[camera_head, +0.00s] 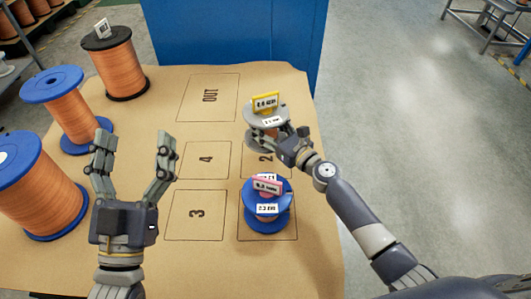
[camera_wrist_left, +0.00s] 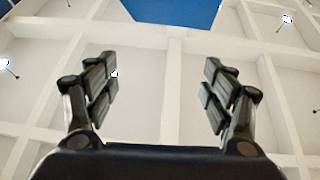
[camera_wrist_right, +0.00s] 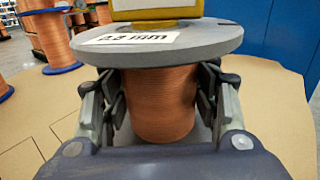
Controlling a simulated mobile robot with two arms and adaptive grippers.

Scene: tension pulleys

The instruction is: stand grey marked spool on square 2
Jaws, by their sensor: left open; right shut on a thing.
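The grey marked spool (camera_head: 264,116) has grey flanges, a copper winding and a yellow marker (camera_head: 266,102) on top. My left gripper (camera_head: 132,150) is open and empty, fingers pointing up, above the table's left part.
A small blue spool (camera_head: 266,215) with a pink marker stands on the square below square 2. Squares 3 (camera_head: 197,230), 4 (camera_head: 195,160) and OUT (camera_head: 200,97) are empty. Large spools (camera_head: 75,105) line the left side. A blue panel (camera_head: 235,30) stands behind.

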